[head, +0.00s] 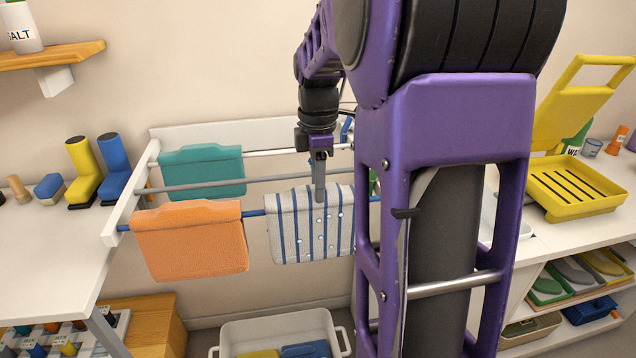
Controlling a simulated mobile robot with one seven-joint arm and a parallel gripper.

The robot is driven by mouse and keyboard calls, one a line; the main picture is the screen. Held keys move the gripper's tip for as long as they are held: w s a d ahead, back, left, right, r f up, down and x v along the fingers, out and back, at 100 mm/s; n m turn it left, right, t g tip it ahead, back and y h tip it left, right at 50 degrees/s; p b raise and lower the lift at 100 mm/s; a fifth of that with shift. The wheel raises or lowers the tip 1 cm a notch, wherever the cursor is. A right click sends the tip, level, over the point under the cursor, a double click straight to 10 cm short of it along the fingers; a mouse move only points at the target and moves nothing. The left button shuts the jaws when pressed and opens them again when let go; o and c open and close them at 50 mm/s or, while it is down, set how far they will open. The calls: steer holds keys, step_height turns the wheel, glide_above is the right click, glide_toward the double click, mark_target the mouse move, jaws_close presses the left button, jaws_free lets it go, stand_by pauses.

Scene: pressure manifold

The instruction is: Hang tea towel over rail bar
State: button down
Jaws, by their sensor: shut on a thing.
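A white tea towel with blue stripes and light blue dots (290,230) hangs at the blue front bar (255,212) of a white wall rack. The bar disappears behind or inside the towel, and I cannot tell whether the towel rests on it. My gripper (319,195) points down and is shut on the towel's upper edge. My arm hides the towel's right edge and the right end of the rack. Behind the blue bar are a grey bar (270,180) and a white bar (275,153).
An orange towel (190,245) hangs left on the blue bar, and a teal towel (203,172) on the back bar. A white tub (275,330) stands below. Counters flank the rack; boots (84,168) stand left, and a yellow open case (585,185) right.

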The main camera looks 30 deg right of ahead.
steer(key=c, duration=0.5)
jaws_free()
steer(key=shift+r, duration=0.1)
